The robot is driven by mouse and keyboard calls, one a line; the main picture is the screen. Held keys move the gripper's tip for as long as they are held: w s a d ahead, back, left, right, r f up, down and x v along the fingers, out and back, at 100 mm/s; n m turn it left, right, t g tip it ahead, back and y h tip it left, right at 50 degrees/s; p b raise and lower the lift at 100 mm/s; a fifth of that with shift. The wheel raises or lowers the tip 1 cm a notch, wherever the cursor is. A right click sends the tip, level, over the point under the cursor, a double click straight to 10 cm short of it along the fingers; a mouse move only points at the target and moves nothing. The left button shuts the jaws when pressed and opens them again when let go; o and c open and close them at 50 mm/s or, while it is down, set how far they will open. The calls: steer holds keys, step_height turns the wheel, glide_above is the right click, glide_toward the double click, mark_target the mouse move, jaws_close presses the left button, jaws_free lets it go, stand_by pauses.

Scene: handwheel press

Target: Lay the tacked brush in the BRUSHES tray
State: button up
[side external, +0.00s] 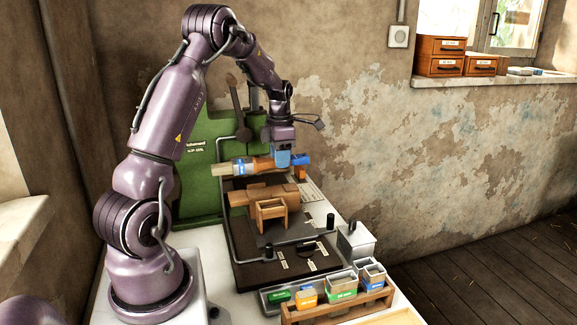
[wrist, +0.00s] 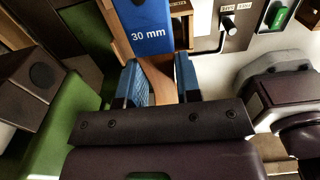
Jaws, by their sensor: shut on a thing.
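My gripper (side external: 283,158) is shut on the wooden handle of a brush (side external: 262,164), held about level above the press bed. The brush has a pale end at the left and a blue band beside it. In the wrist view the brush's blue band (wrist: 148,30) reads "30 mm", and its handle passes between the two blue fingers of my gripper (wrist: 160,82). I cannot make out a label reading BRUSHES. A pale wooden tray edge (side external: 388,318) shows at the bottom of the side view, mostly cut off.
A green press (side external: 200,170) stands behind the brush. Brown wooden blocks (side external: 262,196) and a small wooden frame (side external: 271,213) sit below it. A wooden rack (side external: 338,308) with several coloured bins stands at the front, near a grey metal box (side external: 356,242).

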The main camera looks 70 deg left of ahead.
steer(key=s+d+r, duration=0.4)
steer(key=d+r, duration=0.1)
steer(key=r, duration=0.3)
steer(key=w+d+f, duration=0.1)
steer(key=w+d, duration=0.4)
steer(key=d, duration=0.3)
steer(key=w+d+f, duration=0.1)
steer(key=w+d, duration=0.4)
steer(key=d, duration=0.3)
steer(key=w+d+r, duration=0.2)
steer(key=d, duration=1.7)
steer(key=shift+d+f, duration=0.2)
steer(key=shift+f, duration=3.8)
steer(key=shift+d+f, duration=0.15)
steer(key=shift+f, duration=3.9)
steer(key=shift+d+f, duration=0.2)
steer(key=shift+f, duration=3.95)
